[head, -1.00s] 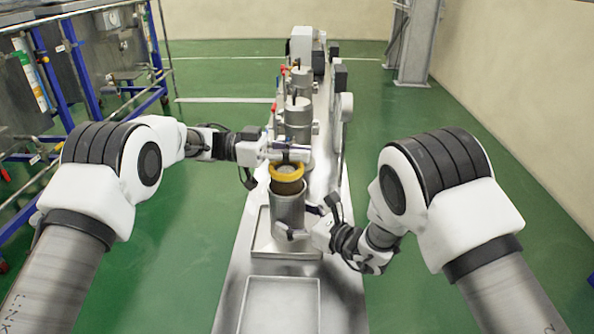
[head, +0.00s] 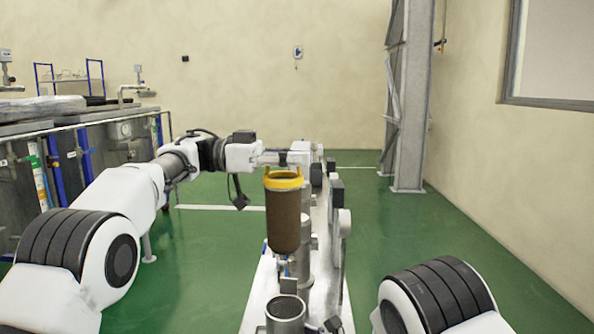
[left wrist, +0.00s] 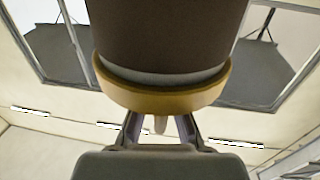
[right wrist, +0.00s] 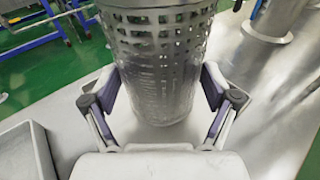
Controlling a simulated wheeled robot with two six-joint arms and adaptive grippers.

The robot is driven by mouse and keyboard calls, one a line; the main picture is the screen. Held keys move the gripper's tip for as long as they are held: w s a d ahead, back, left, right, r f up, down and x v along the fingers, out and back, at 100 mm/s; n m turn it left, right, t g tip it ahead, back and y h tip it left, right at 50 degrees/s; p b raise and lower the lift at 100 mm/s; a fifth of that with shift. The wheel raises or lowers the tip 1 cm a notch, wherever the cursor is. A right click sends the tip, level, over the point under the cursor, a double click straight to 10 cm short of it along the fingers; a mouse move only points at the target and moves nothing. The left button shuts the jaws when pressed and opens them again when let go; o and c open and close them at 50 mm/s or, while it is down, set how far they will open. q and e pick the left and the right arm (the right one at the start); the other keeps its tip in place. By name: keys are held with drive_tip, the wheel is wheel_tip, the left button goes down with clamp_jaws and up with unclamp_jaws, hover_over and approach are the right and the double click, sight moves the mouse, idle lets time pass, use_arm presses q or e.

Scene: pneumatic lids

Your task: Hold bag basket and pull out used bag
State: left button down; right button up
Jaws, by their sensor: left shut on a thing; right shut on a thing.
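The used bag (head: 283,221) is a brown cylinder with a yellow ring (head: 284,180) at its top. It hangs upright in the air, clear above the basket's open mouth. My left gripper (head: 284,160) is shut on the ring's handle; the left wrist view shows the ring (left wrist: 160,98) just beyond the fingers (left wrist: 160,125). The bag basket (head: 286,309) is a grey metal cylinder standing on the bench. In the right wrist view its perforated wall (right wrist: 158,60) sits between the fingers of my right gripper (right wrist: 162,88), which is shut on it. The head view cuts off most of the right gripper.
The narrow steel bench (right wrist: 265,95) carries more metal housings (head: 305,240) behind the basket. A tray (right wrist: 25,150) lies at the left in the right wrist view. A blue-framed rack (head: 65,165) stands at the left. The green floor (head: 400,225) at the right is clear.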

drive_tip(key=shift+f, duration=0.1)
drive_tip(key=o, duration=0.8)
drive_tip(key=shift+o, duration=0.2)
drive_tip(key=shift+d, duration=0.1)
